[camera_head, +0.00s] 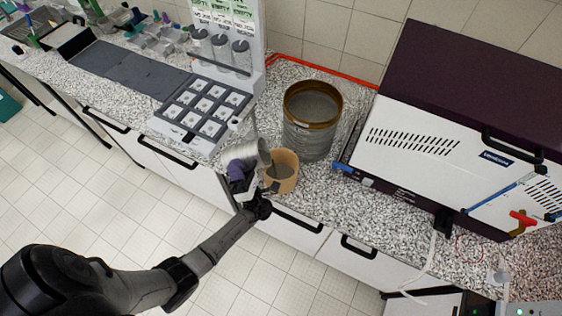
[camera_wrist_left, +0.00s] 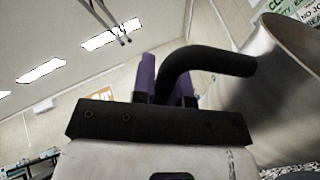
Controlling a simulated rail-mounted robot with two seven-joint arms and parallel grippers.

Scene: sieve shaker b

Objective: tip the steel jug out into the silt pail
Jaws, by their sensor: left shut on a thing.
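The steel jug (camera_head: 243,155) is held tilted at the counter's front edge, its mouth end toward the tan pail. It also shows large at the right of the left wrist view (camera_wrist_left: 262,95), with its black handle (camera_wrist_left: 205,62). My left gripper (camera_head: 238,180) is shut on that handle; its purple fingers (camera_wrist_left: 168,85) stand on either side of it. The tan pail (camera_head: 286,184), which I take as the silt pail, stands on the counter right beside the jug, with grey matter inside. Whether anything is flowing from the jug cannot be seen. My right gripper is not in view.
A sieve stack (camera_head: 308,138) with a brass-coloured rim stands behind the pail. A grey rack of white-topped cells (camera_head: 203,107) is at left. A large white and maroon machine (camera_head: 420,125) fills the right. Speckled counter is free between pail and machine.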

